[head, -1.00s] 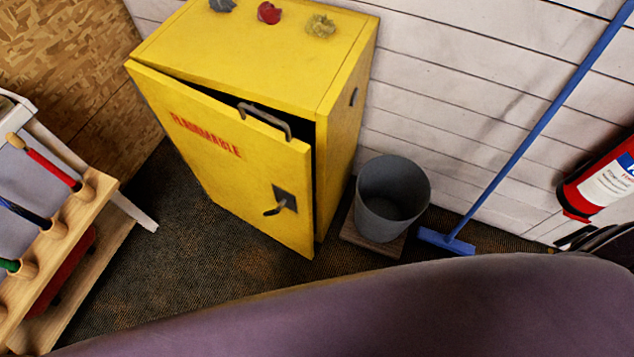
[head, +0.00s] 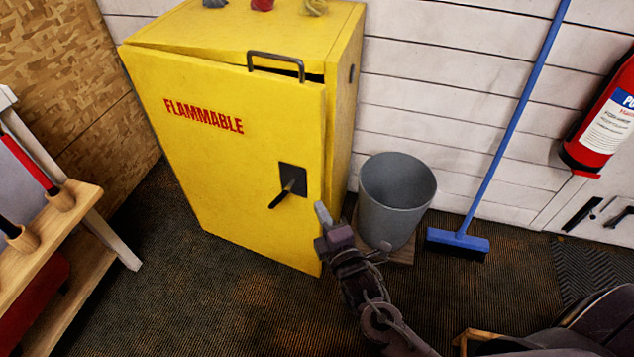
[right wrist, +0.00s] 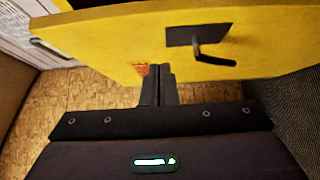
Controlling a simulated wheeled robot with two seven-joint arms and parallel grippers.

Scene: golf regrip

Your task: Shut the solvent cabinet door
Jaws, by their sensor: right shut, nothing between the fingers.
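The yellow solvent cabinet (head: 345,95) stands against the white wall in the head view. Its door (head: 225,165), marked FLAMMABLE, is slightly ajar, with a narrow dark gap along the top near the grab handle (head: 276,62). A black latch lever (head: 287,187) sits on a dark plate near the door's right edge. My right gripper (head: 322,213) is shut and empty, near the door's lower right edge. In the right wrist view its fingers (right wrist: 158,85) are together in front of the yellow door (right wrist: 110,40); I cannot tell whether they touch it. My left gripper is not in view.
A grey bin (head: 397,195) stands just right of the cabinet, close to my right arm. A blue broom (head: 460,240) leans on the wall, and a red extinguisher (head: 605,120) hangs at right. A wooden rack (head: 75,225) stands at left.

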